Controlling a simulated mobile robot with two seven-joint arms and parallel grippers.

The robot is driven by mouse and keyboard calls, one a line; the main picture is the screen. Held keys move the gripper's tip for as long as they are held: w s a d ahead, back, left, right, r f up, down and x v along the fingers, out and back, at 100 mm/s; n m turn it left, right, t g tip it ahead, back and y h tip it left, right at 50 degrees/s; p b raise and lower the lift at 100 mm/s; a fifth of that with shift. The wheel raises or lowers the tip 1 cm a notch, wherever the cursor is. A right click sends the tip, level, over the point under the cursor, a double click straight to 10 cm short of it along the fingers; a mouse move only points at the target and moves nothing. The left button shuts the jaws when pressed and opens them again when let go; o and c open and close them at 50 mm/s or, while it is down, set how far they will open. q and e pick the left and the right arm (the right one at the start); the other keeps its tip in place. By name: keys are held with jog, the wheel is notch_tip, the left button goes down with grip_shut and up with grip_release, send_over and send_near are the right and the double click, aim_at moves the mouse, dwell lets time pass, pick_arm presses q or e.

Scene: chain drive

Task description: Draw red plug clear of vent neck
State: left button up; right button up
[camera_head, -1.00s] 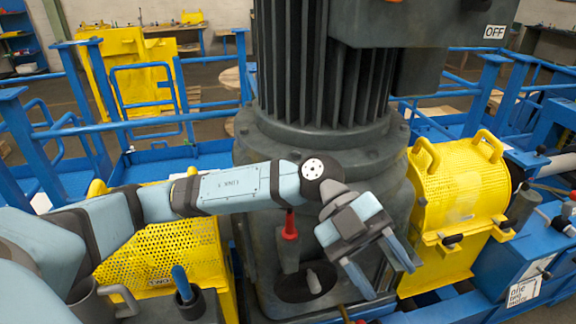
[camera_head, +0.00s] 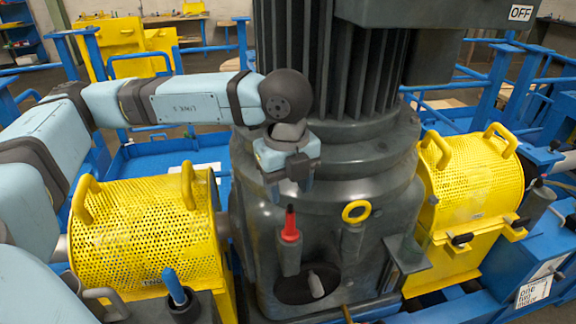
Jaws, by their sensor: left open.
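The red plug (camera_head: 290,224) stands upright in the top of the dark vent neck (camera_head: 289,257), on the front of the gearbox housing. My left gripper (camera_head: 290,190) is above the plug and points down, its fingers apart. The fingertips look to be just above the plug's tip, with a small gap in the picture. My right gripper is not in view.
Yellow perforated guards flank the housing at left (camera_head: 150,245) and right (camera_head: 470,190). A dark cup with a blue handle (camera_head: 175,288) is at lower left. The big ribbed motor (camera_head: 330,70) rises behind.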

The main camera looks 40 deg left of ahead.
aim_at(289, 211)
pick_arm(q)
notch_tip(289, 211, down, 9)
jog(key=shift+w+f+p, duration=0.15)
jog(key=shift+p, duration=0.2)
grip_shut()
